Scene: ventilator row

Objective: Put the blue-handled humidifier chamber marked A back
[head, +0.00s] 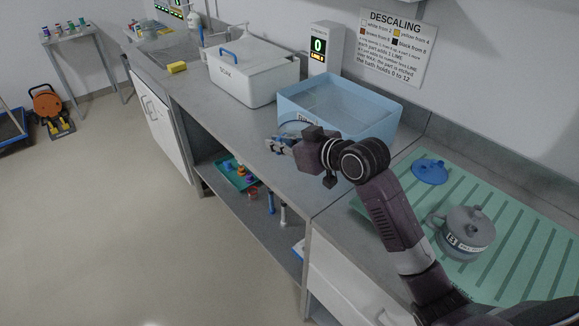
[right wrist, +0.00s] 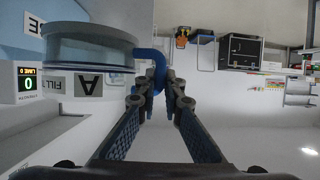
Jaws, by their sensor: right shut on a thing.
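The humidifier chamber marked A (right wrist: 90,48) is a clear, blue-tinted drum with a white band; its "A" label shows upside down in the right wrist view. My right gripper (right wrist: 160,100) is shut on its blue handle (right wrist: 155,64). In the head view the right gripper (head: 276,146) is over the counter, at the near left side of the blue basin, and mostly hides the chamber (head: 293,128) behind it. A grey-handled chamber marked B (head: 466,233) stands on the green ribbed mat (head: 520,250) at the right. My left gripper is not in view.
The open blue basin (head: 388,108) holds liquid. Beside it stand a white SOAK box (head: 265,84) and a display unit (head: 326,48) reading 0. A blue disc-shaped part (head: 430,171) lies on the mat. A teal tray (head: 228,174) is on the lower shelf.

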